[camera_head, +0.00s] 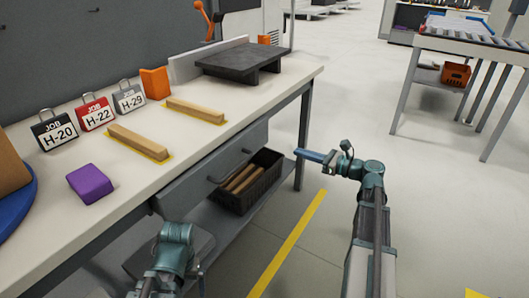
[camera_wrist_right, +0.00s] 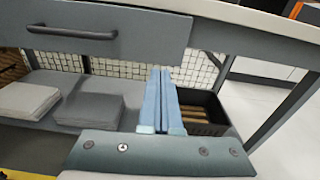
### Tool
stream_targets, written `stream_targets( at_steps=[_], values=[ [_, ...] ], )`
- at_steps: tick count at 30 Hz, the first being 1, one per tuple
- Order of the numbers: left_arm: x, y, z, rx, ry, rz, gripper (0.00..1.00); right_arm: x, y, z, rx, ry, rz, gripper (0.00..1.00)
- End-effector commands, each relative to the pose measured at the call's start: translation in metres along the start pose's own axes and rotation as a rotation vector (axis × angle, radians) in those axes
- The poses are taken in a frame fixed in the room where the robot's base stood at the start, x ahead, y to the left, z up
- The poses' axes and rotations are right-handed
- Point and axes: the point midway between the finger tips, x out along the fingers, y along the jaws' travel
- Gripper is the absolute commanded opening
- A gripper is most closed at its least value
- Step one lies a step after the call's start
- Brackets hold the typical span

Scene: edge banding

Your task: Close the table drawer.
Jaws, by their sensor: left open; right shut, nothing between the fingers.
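The table drawer (camera_head: 232,157) has a grey front with a bar handle (camera_head: 218,180), under the workbench top. In the right wrist view its front (camera_wrist_right: 145,38) and handle (camera_wrist_right: 72,32) fill the upper left, and it appears to stand out from the bench frame. My right gripper (camera_head: 299,153) is shut and empty, its blue fingers to the right of the drawer and apart from it. In the right wrist view, its fingers (camera_wrist_right: 160,75) point below the drawer's right end. My left gripper (camera_head: 177,284) is low at the bottom of the head view, its fingers mostly hidden.
The workbench (camera_head: 100,225) holds job tags, wooden strips, a purple block (camera_head: 90,184) and a dark stand (camera_head: 240,62). A black crate (camera_head: 262,165) with wooden strips sits on the lower shelf. A bench leg (camera_head: 304,135) stands near my right gripper.

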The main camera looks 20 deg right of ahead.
Motion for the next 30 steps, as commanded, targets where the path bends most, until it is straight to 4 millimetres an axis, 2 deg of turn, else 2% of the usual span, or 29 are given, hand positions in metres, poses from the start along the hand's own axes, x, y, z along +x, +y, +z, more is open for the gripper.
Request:
stream_targets(
  at_steps=[1,5,11,14,24,30],
  values=[
    [0.008,0.001,0.0,0.0,0.0,0.0,1.0,-0.005,-0.001,-0.004,0.022,-0.022,-0.003,0.0],
    [0.01,0.001,-0.001,0.0,0.0,-0.001,1.0,-0.01,-0.002,0.001,0.051,-0.051,-0.004,0.0],
    [0.009,0.001,0.0,0.0,0.0,-0.001,1.0,-0.004,-0.002,0.003,0.052,-0.053,-0.002,0.0],
    [0.009,0.001,0.0,0.0,0.0,-0.001,1.0,0.008,-0.002,0.003,0.052,-0.052,-0.001,0.0],
    [0.009,0.001,0.0,0.0,0.0,-0.001,1.0,0.077,-0.003,0.006,0.05,-0.051,0.0,0.0],
    [0.009,0.001,0.0,0.0,0.0,-0.001,1.0,0.109,-0.003,0.008,0.05,-0.051,-0.001,0.0]
  ],
)
